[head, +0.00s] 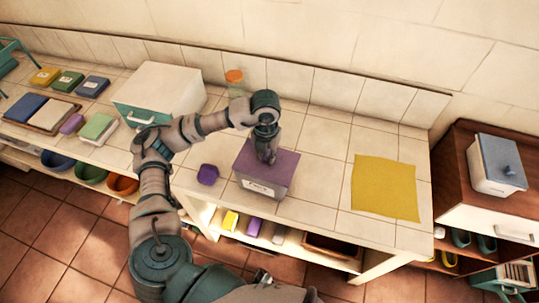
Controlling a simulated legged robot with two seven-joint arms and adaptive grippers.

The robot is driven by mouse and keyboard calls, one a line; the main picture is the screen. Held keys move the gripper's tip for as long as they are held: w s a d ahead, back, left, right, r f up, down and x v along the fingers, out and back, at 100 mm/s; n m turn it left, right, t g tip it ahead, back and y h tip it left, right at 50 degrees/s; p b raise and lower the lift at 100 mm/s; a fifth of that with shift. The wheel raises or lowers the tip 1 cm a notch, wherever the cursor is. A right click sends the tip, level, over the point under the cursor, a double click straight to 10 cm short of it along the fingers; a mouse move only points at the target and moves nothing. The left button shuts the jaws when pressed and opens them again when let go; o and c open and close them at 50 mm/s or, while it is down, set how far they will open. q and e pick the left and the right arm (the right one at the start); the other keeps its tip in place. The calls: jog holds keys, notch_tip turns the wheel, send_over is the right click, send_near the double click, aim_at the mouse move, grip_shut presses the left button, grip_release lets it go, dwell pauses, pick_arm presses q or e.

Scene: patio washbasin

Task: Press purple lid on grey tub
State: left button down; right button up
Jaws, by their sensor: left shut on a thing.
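The grey tub (262,190) with a white label on its front stands on the tiled counter near its front edge. The purple lid (284,167) lies over the top of the tub; whether it is pressed fully down cannot be told. My left gripper (268,158) reaches down from above and is shut at the middle of the lid, on what seems to be its handle, which the fingers hide. My right gripper is not in view.
A small purple block (208,175) is left of the tub. A yellow cloth (385,187) lies to the right, with bare tiles between. A white box (158,93) and an orange-topped jar (234,80) stand behind. Sponges and a tray (332,247) are on the shelf below.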

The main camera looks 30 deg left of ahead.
pick_arm(q)
jog(key=shift+a+f, duration=0.15)
jog(key=shift+a, duration=0.7)
jog(key=shift+a+f, duration=0.1)
jog(key=shift+a, duration=0.15)
jog(key=shift+d, duration=0.25)
jog(key=shift+d+r, duration=0.3)
jog(key=shift+d, duration=0.85)
jog(key=shift+r, duration=0.1)
jog(key=shift+a, duration=0.5)
jog(key=shift+a+f, duration=0.25)
jog(key=shift+a, duration=0.15)
jog(key=shift+d, duration=0.65)
jog(key=shift+r, duration=0.1)
jog(key=shift+a+f, duration=0.3)
jog(key=shift+a, duration=0.5)
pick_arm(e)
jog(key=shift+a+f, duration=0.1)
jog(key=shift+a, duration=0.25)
